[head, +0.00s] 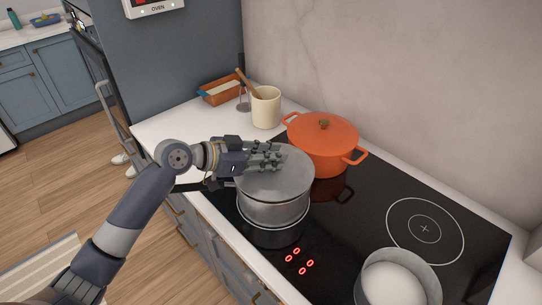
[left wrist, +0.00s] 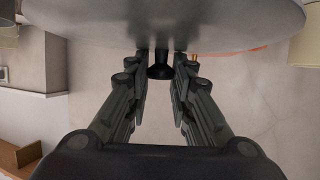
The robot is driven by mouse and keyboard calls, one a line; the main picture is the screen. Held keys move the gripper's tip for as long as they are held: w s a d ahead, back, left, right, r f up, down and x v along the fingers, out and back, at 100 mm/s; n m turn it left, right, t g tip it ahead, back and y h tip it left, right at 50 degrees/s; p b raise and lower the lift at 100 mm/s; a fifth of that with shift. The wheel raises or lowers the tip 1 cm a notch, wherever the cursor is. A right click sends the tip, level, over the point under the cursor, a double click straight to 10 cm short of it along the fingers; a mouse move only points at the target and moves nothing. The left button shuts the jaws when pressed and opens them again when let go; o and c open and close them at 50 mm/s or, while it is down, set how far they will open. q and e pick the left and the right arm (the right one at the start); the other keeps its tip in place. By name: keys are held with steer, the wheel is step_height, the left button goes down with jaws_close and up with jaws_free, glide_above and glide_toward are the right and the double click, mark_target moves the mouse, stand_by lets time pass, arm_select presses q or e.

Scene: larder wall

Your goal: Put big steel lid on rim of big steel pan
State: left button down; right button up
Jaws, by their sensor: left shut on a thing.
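The big steel lid (head: 295,172) is over the big steel pan (head: 272,208) on the hob, close to its rim. I cannot tell whether its edge fully touches the rim all round. My left gripper (head: 282,156) reaches in from the left above the lid, its fingers shut on the lid's knob. In the left wrist view, the dark knob (left wrist: 160,66) is between the two fingers (left wrist: 160,82), and the lid's grey disc (left wrist: 215,18) fills the top. The fingers hide part of the lid in the head view. My right gripper is not in view.
An orange pot with its lid (head: 325,140) stands close behind the pan. A grey pot (head: 437,282) with pale contents is at the lower right. A cream utensil crock (head: 266,108) and a terracotta dish (head: 212,97) are at the back. A marked burner (head: 424,228) is free.

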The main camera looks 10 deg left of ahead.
arm_select(q)
steer(key=shift+f, duration=0.6)
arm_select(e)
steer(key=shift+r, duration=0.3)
arm_select(q)
steer(key=shift+f, duration=0.1)
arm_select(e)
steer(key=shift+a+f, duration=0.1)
arm_select(q)
steer(key=c, duration=1.5)
jaws_free()
steer(key=shift+o, duration=0.4)
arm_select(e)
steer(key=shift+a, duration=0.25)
arm_select(q)
steer(key=shift+a, duration=0.15)
steer(key=b+v, duration=0.3)
steer(key=v, duration=0.9)
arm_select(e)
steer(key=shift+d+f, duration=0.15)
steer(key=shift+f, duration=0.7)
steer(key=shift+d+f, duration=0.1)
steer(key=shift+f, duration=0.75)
